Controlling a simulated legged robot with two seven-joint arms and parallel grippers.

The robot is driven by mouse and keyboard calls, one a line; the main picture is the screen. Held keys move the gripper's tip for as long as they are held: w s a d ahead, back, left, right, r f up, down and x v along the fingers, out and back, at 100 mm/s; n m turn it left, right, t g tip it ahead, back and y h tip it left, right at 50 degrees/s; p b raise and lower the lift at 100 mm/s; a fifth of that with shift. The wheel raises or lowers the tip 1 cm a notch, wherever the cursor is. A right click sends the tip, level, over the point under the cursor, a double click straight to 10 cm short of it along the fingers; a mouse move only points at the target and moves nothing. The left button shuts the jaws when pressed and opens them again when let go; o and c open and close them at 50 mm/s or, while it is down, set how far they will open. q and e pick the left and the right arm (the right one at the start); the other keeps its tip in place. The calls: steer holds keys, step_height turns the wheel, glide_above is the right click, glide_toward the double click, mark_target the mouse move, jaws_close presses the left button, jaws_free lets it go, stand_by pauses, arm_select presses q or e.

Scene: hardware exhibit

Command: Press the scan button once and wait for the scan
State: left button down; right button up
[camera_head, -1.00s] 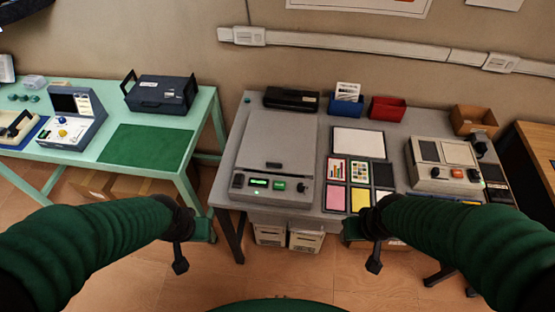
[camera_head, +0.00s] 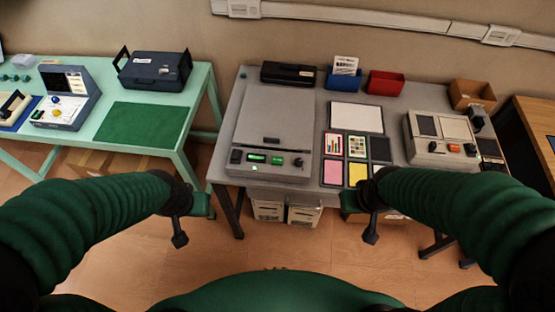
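A grey flatbed scanner (camera_head: 270,120) with its lid down sits on the left part of the grey table. Its front panel has a small lit green display (camera_head: 257,158), a green button (camera_head: 277,160) just right of it, and a dark knob at the right end. No gripper touches the panel. My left gripper (camera_head: 190,222) hangs in front of the table, below and left of the scanner. My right gripper (camera_head: 368,222) hangs in front of the table, right of the scanner. The fingers are small and dark, so their opening is unclear.
Right of the scanner lie several coloured cards in dark frames (camera_head: 356,118), then a beige device (camera_head: 440,140) with orange and red buttons. Blue (camera_head: 343,81) and red (camera_head: 385,83) bins stand behind. A green table (camera_head: 85,155) stands left, across a gap.

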jaws_close()
stand_by(1.4)
